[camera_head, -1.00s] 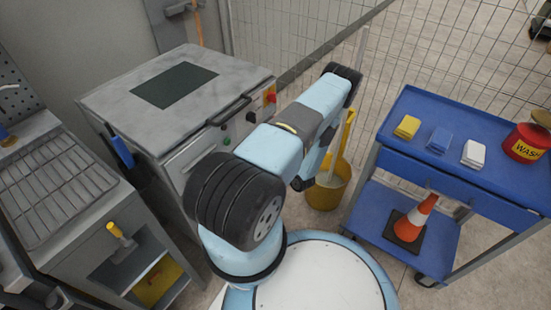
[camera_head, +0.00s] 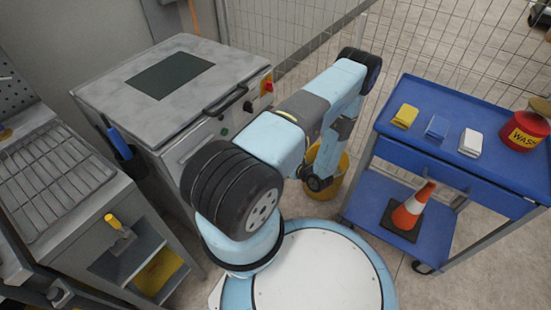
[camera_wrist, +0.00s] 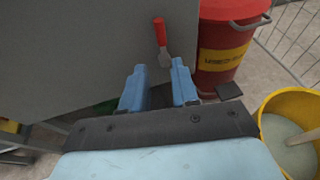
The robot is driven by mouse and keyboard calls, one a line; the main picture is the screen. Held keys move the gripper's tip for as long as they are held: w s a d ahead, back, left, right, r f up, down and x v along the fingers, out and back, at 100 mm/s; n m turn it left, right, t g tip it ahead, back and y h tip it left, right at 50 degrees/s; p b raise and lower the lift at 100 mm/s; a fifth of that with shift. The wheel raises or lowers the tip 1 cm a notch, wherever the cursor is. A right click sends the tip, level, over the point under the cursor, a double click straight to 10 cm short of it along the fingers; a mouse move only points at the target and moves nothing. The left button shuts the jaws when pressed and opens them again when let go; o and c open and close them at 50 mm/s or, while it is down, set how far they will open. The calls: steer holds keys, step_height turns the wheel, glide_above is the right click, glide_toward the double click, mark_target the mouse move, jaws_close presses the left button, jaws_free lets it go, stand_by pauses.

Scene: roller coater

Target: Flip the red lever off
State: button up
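The red lever (camera_wrist: 161,34) shows in the wrist view on a grey side panel (camera_wrist: 80,45) of the machine. Its red handle points up, tilted slightly left, and a metal part (camera_wrist: 165,58) shows at its lower end. My gripper (camera_wrist: 159,70) has its two blue fingers apart with a gap between them. The lever appears just beyond and above the fingertips, roughly in line with the gap. No contact shows. In the head view the lever is not visible; the machine (camera_head: 130,70) stands left of my arm.
A red bin (camera_wrist: 222,45) with a yellow label stands right of the panel. A yellow bucket (camera_wrist: 265,108) is at the lower right, close to my gripper. In the head view, a blue cart (camera_head: 478,112) stands right and a wire rack (camera_head: 50,180) left. A mesh fence (camera_head: 300,35) runs behind.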

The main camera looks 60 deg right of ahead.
steer(key=shift+v, duration=1.7)
